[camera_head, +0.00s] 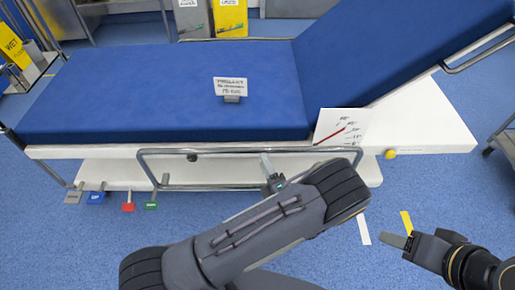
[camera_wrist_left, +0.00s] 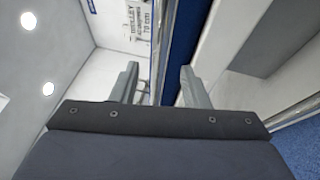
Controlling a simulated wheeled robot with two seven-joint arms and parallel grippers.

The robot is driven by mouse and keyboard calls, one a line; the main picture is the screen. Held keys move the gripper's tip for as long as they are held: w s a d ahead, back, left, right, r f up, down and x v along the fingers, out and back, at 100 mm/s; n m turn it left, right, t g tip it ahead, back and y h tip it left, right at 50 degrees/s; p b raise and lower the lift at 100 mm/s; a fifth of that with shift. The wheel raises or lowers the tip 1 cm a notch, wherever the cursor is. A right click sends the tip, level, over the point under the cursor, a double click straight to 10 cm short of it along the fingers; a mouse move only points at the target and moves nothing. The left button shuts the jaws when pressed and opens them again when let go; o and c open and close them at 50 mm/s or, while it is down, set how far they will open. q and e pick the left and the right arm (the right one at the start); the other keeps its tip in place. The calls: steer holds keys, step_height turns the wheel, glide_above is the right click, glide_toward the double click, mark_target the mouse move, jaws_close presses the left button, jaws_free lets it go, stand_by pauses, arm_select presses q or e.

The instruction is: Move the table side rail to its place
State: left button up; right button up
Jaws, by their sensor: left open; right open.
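The table side rail (camera_head: 210,151) is a grey metal tube loop along the near side of the blue operating table (camera_head: 170,90). Its top bar runs just below the mattress edge and its lower bar hangs in front of the white base. My left gripper (camera_head: 269,170) is in front of the rail's middle, partly hidden by my own arm. In the left wrist view its two fingers (camera_wrist_left: 160,78) stand apart, with a metal bar (camera_wrist_left: 163,45) seen between or beyond them; contact cannot be told. My right gripper (camera_head: 405,242) is open and empty, low at the right, away from the rail.
A label card (camera_head: 231,87) stands on the mattress, and an angle chart (camera_head: 340,127) stands at its near right. Coloured pedals (camera_head: 128,207) sit on the floor at the left. Bins (camera_head: 230,18) stand behind.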

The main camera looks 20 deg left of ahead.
arm_select(q)
steer(key=b+x, duration=0.1)
steer(key=x, duration=0.6)
steer(key=shift+w+a, duration=0.2)
jaws_close()
steer(key=shift+r, duration=0.1)
